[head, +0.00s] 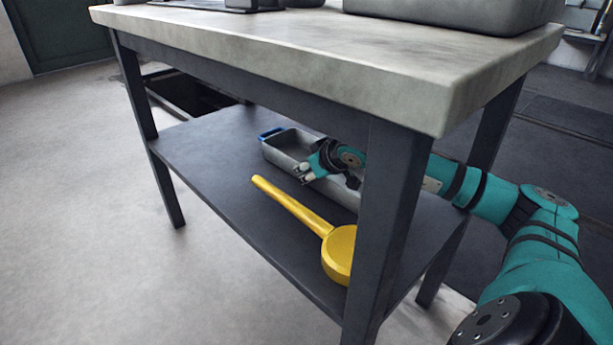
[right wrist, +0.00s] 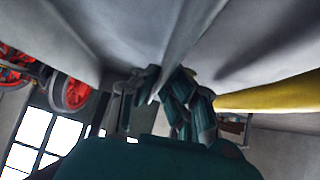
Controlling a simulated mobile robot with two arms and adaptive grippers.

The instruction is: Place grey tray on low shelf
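The grey tray (head: 290,146) is long and open-topped, with a blue handle (head: 270,133) at its far left end. It rests on the dark low shelf (head: 215,150) under the table. My right gripper (head: 305,175) is at the tray's near long side, with its arm reaching in from the right behind a table leg. In the right wrist view its fingers (right wrist: 157,88) are close on both sides of the tray's thin grey wall (right wrist: 240,40), closed on it. The tray's right part is hidden by my arm and the leg. My left gripper is not in view.
A yellow ladle-like tool (head: 300,212) lies on the shelf in front of the tray; it also shows in the right wrist view (right wrist: 270,97). The tabletop (head: 300,45) overhangs the shelf, with a grey bin (head: 450,12) on top. The shelf's left part is bare.

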